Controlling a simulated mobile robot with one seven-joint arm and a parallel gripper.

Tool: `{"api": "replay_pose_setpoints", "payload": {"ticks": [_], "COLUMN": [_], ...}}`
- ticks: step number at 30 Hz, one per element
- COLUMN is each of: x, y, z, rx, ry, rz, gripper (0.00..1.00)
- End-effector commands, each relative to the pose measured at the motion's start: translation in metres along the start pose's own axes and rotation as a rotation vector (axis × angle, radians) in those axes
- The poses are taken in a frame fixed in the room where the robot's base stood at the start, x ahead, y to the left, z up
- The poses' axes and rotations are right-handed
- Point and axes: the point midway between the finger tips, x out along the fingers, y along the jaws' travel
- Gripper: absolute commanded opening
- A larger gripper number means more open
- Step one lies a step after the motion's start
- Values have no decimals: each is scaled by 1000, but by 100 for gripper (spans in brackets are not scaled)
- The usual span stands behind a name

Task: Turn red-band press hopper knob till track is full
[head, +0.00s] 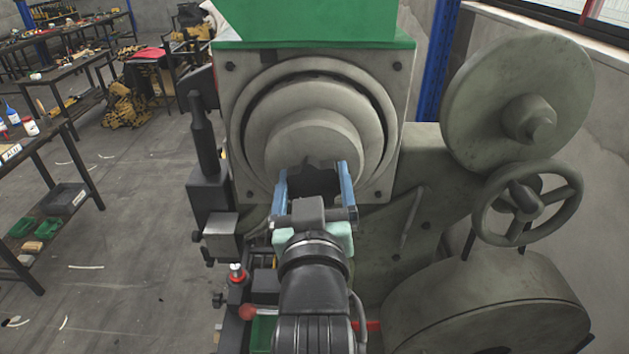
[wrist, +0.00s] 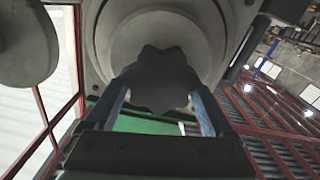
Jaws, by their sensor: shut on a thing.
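The press has a green top part (head: 310,22) above a grey square plate with a large round stepped housing (head: 300,90). A dark lobed knob (head: 316,182) sits at the front of this housing. It also shows in the wrist view (wrist: 158,82) with its scalloped edge. My gripper (head: 313,172) is at the knob, with one blue finger on each side of it, shut on it. The fingers also flank the knob in the wrist view (wrist: 160,95). The track and its fill cannot be made out; my arm covers much of the area below the knob.
A handwheel (head: 527,200) and large grey discs (head: 515,90) stand at the right. A black upright cylinder (head: 203,135) and a red-ringed fitting (head: 238,274) are left of my arm. Open floor (head: 120,240) and a workbench (head: 45,140) lie further left.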

Motion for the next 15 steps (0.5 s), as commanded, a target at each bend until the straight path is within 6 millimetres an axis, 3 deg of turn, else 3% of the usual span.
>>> {"api": "replay_pose_setpoints", "payload": {"ticks": [15], "x": [0], "y": [-3], "z": [2], "rx": [-492], "ry": [-1], "rz": [-1], "gripper": [31]}}
